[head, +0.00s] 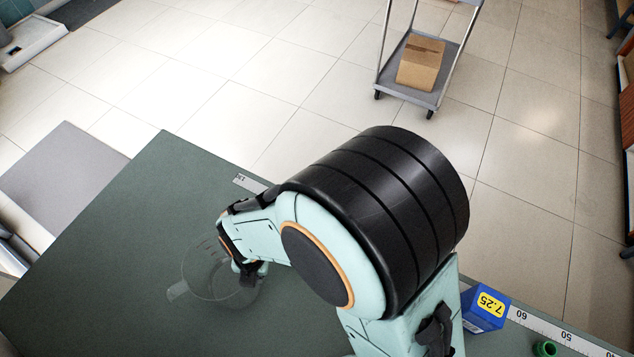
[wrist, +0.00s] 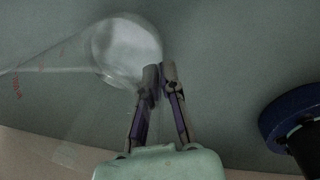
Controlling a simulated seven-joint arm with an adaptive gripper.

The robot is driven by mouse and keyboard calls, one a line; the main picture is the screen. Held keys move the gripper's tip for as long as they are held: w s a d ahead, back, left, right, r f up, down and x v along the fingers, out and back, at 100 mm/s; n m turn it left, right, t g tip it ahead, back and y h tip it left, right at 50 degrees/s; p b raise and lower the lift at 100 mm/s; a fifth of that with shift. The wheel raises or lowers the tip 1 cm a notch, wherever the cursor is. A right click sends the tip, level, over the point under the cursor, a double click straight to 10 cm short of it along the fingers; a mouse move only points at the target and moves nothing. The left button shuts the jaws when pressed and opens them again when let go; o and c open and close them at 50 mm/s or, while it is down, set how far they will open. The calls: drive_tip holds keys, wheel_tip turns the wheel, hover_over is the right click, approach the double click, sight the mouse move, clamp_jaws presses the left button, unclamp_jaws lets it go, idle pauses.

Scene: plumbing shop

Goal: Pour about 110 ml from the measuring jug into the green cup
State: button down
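The measuring jug (head: 205,280) is clear and hard to see against the green table, at the lower left of the head view. In the wrist view it (wrist: 125,48) is at the upper left, with red markings. My gripper (head: 246,278) is at the jug's right side. In the wrist view its fingertips (wrist: 160,75) are nearly together at the jug's edge, and the left finger looks paler, as if seen through the clear wall. They appear shut on that wall. The liquid level cannot be made out. The green cup (head: 545,349) is at the lower right of the head view, partly cut off.
A blue box (head: 486,309) with a yellow 7.25 label stands left of the cup. A white ruler strip (head: 540,328) runs along the table's far edge. A round blue and black object (wrist: 290,115) is at the wrist view's right. My arm hides the table's middle.

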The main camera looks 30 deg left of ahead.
drive_tip(key=shift+w+g, duration=0.2)
drive_tip(key=shift+g, duration=0.1)
drive_tip(key=g+y, duration=0.1)
drive_tip(key=w+d+g+y, duration=0.1)
drive_tip(key=g, duration=0.1)
drive_tip(key=w+g+y, duration=0.1)
drive_tip(key=shift+w+d+f+g, duration=0.15)
drive_tip(key=shift+f+g, duration=0.15)
drive_tip(key=shift+f, duration=0.1)
drive_tip(key=shift+w+d+r+g+y, duration=0.15)
drive_tip(key=shift+r+g+y, duration=0.55)
drive_tip(key=shift+r+g, duration=0.65)
drive_tip(key=shift+w+r+g+y, duration=0.1)
drive_tip(key=shift+r+g+y, duration=0.6)
drive_tip(key=shift+r+g, duration=0.6)
drive_tip(key=shift+r+g, duration=0.25)
drive_tip(key=shift+r, duration=0.15)
drive_tip(key=shift+r+g+y, duration=0.35)
drive_tip(key=shift+g+y, duration=0.15)
drive_tip(key=shift+g, duration=0.1)
drive_tip(key=shift+s, duration=0.15)
